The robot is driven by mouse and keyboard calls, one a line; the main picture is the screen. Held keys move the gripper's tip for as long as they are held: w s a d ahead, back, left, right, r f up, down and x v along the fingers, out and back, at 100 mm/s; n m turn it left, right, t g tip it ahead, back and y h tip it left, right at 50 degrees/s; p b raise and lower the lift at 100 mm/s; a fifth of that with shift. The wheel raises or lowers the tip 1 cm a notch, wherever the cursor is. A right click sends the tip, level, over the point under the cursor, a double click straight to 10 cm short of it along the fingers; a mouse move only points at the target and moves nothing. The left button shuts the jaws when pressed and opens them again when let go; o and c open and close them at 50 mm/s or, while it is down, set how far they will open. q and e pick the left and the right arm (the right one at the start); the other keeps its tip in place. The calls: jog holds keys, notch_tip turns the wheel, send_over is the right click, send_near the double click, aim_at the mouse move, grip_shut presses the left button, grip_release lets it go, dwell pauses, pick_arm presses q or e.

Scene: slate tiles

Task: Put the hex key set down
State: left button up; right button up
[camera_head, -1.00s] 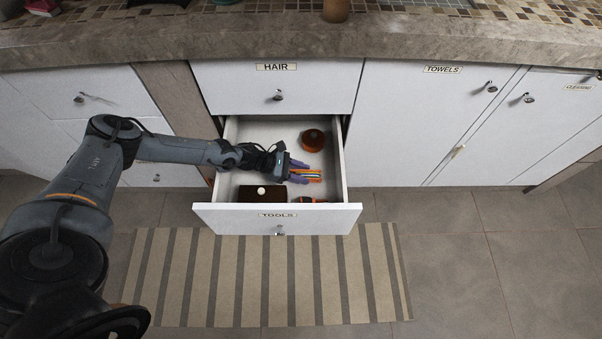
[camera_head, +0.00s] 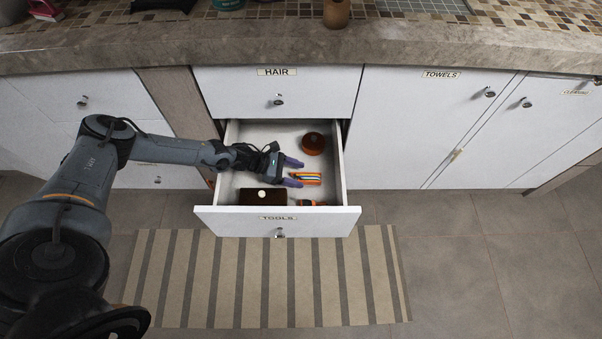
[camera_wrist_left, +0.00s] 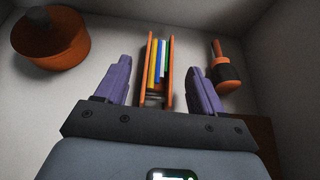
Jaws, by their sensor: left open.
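The hex key set (camera_head: 309,179), an orange holder with several coloured keys, lies in the open drawer labelled TOOLS (camera_head: 335,213). My left gripper (camera_head: 297,173) is open above the drawer floor, its purple fingers apart. In the left wrist view the hex key set (camera_wrist_left: 155,75) lies ahead of and between the open fingertips (camera_wrist_left: 161,80), touching neither that I can see. My right gripper does not show.
In the drawer are a round orange-brown container (camera_head: 313,143), a dark brown box (camera_head: 252,196) with a white round spot, and an orange-and-black tool (camera_wrist_left: 228,72). The drawer walls surround the gripper. A striped mat (camera_head: 265,285) lies on the floor.

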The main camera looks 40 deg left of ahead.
pick_arm(q)
jog(key=p+v, duration=0.3)
jog(key=v, duration=0.6)
jog(key=shift+s+a+r, duration=0.1)
jog(key=shift+s+a, duration=0.15)
jog(key=shift+s, duration=0.05)
